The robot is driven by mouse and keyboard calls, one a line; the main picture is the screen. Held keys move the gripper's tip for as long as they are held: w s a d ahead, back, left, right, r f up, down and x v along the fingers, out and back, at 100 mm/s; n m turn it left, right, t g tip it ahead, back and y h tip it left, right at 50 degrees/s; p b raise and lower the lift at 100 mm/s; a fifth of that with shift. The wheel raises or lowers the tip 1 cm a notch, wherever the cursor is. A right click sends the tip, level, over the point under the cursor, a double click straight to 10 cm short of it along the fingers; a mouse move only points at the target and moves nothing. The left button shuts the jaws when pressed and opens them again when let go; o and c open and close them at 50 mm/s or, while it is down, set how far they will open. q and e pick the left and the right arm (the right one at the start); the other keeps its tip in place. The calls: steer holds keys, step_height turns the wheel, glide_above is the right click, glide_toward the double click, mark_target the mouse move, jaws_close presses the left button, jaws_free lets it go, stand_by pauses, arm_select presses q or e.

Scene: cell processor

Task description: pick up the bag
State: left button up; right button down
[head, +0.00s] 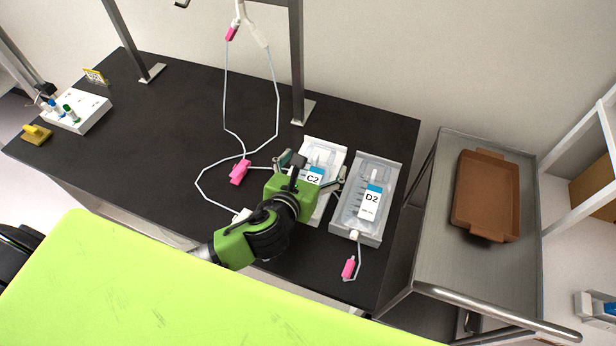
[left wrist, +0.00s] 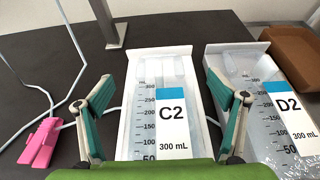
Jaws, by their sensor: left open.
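A clear bag labelled C2 (left wrist: 171,110) lies in a white tray (left wrist: 130,70), with a scale and "300 mL" on it. In the head view bag C2 (head: 316,174) is partly hidden by my left gripper (head: 310,168). The gripper is open above it, and in the left wrist view its fingers (left wrist: 168,98) stand on either side of bag C2, with nothing held. A second bag labelled D2 (head: 369,203) lies in its own tray (head: 341,226) to the right. My right gripper is not in view.
Thin tubing with pink clamps (head: 240,172) runs left of bag C2 and up the metal stand (head: 298,70). Another pink clamp (head: 348,268) hangs off bag D2. A cart (head: 440,200) with a brown tray (head: 487,195) stands right. The black table (head: 180,130) is clear at centre left.

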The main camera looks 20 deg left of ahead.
arm_select(q)
steer(key=shift+w+f, duration=0.1)
steer(key=shift+w, duration=0.2)
steer(key=shift+s, duration=0.1)
steer(key=shift+c, duration=0.9)
steer(key=c, duration=1.1)
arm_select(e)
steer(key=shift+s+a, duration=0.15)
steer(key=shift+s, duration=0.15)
